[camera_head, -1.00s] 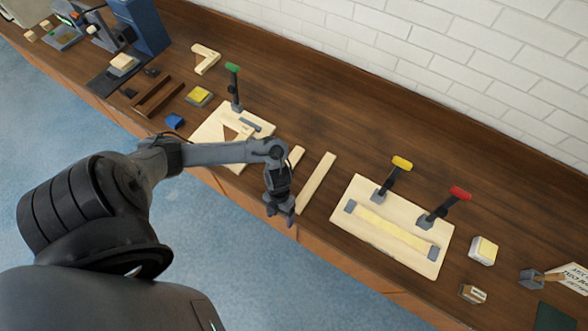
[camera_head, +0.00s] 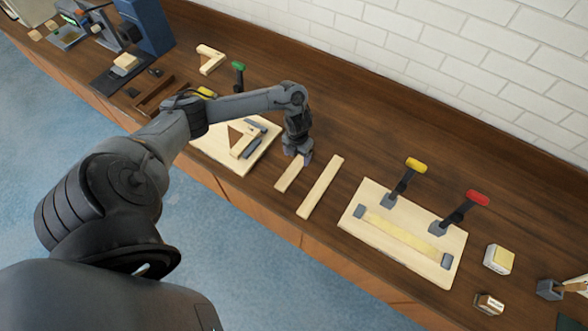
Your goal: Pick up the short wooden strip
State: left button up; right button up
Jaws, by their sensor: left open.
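The short wooden strip (camera_head: 290,176) lies on the brown workbench, left of a longer wooden strip (camera_head: 321,187). My left gripper (camera_head: 298,156) points down at the far end of the short strip and partly hides that end. Its jaws are open. I cannot tell whether the fingers touch the strip. My right gripper does not show.
A board with a triangular frame and a green-handled clamp (camera_head: 238,70) is to the left. A larger board (camera_head: 362,234) with yellow- and red-handled clamps is to the right. Bare workbench (camera_head: 350,125) lies behind the strips, before the brick wall.

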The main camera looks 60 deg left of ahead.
aim_at(296, 166)
pick_arm(q)
jog(key=f, duration=0.3)
jog(key=f+p, duration=0.1)
jog(key=shift+s+d+f, duration=0.2)
jog(key=shift+s+f, duration=0.05)
jog(key=shift+s, duration=0.15)
jog(key=shift+a+f, duration=0.1)
jog(key=shift+f, duration=0.3)
jog(key=c, duration=1.2)
jog(key=shift+r, duration=0.1)
